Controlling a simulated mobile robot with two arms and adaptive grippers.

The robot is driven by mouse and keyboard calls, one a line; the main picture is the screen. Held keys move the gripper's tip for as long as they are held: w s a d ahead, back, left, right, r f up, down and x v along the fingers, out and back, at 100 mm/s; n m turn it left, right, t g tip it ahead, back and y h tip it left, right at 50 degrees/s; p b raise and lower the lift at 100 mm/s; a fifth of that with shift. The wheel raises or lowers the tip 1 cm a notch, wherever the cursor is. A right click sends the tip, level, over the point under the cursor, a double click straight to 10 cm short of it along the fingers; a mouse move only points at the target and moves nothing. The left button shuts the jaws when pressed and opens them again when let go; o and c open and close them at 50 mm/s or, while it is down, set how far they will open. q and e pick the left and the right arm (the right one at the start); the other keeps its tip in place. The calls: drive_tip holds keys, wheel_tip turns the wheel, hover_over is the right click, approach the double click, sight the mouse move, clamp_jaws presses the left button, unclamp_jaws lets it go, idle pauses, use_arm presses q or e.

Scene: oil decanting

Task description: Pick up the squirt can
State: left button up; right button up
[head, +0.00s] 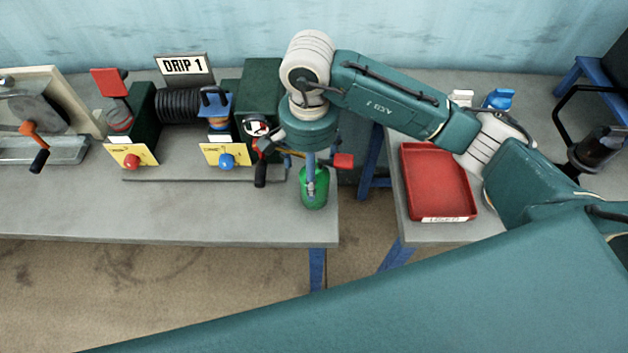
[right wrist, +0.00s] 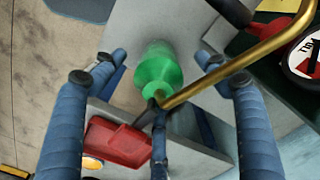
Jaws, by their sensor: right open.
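The squirt can (head: 314,196) is green and stands near the right front corner of the left table. It has a brass spout and what looks like a red lever (head: 343,160) on the side opposite the spout. My right gripper (head: 311,166) hangs directly over the can, pointing down. In the right wrist view the green can (right wrist: 158,70) lies between the spread blue fingers (right wrist: 160,78), with space on both sides. My left gripper is not in view.
The DRIP 1 sign (head: 184,66) stands behind a black coil and boxes with yellow labels (head: 223,155). A red tray (head: 438,183) sits on the right table, below my right arm. A gap separates the two tables. The front of the left table (head: 150,215) is clear.

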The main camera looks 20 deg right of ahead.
drive_tip(key=shift+s+d+f+p, duration=0.1)
drive_tip(key=shift+d+f+p, duration=0.1)
drive_tip(key=shift+f+p, duration=0.35)
drive_tip(key=f, duration=0.1)
drive_tip(key=f+p, duration=0.1)
drive_tip(key=f, duration=0.1)
drive_tip(key=shift+d+f, duration=0.25)
drive_tip(key=shift+f, duration=0.5)
drive_tip(key=shift+c, duration=0.5)
drive_tip(key=c, duration=1.5)
drive_tip(key=shift+o, duration=0.2)
drive_tip(key=shift+r, duration=0.1)
